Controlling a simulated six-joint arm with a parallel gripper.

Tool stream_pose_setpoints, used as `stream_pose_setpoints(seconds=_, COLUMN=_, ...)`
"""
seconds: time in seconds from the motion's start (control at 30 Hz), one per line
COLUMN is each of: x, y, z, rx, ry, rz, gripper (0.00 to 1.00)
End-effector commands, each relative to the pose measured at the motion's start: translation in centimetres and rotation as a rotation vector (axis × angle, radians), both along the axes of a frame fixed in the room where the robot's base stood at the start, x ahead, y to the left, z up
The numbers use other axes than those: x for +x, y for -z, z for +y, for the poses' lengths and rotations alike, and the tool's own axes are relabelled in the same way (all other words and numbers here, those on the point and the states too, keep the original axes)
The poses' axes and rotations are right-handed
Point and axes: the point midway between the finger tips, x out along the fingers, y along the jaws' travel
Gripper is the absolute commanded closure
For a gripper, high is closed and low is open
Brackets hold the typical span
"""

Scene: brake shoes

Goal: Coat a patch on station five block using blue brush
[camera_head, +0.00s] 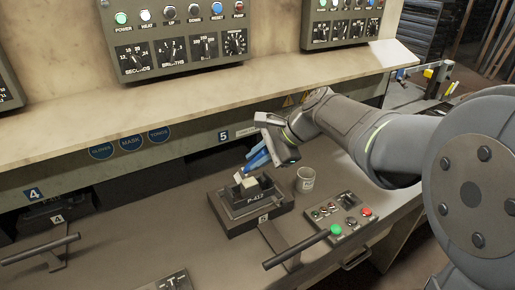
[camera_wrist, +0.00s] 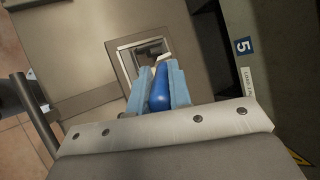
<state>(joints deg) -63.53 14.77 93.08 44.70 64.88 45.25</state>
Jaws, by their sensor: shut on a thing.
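My gripper (camera_head: 264,150) is shut on the blue brush, above the station five fixture. The blue brush (camera_wrist: 158,92) lies between the two light blue jaws in the wrist view, with its pale tip pointing at the block. The station five block (camera_head: 260,187) is a pale piece in a dark tray (camera_head: 236,224) marked P-417. The brush tip is at or just above the block in the head view; I cannot tell whether they touch. In the wrist view the jaws and brush hide most of the block. No coated patch can be made out.
A grey cup (camera_head: 305,180) stands right of the tray. Station four's fixture (camera_head: 58,218) is at left. A shelf (camera_head: 200,95) overhangs behind.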

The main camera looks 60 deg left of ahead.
Motion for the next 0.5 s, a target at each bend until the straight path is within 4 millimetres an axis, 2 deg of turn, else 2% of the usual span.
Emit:
stream_pose_setpoints(seconds=0.1, x=1.1, y=0.7, z=0.0, rx=0.000, ry=0.002, rz=0.000, gripper=1.00)
stream_pose_setpoints(seconds=0.43, x=4.1, y=0.7, z=0.0, rx=0.000, ry=0.002, rz=0.000, gripper=1.00)
stream_pose_setpoints(seconds=0.5, x=3.4, y=0.6, z=0.0, rx=0.001, ry=-0.002, rz=0.000, gripper=1.00)
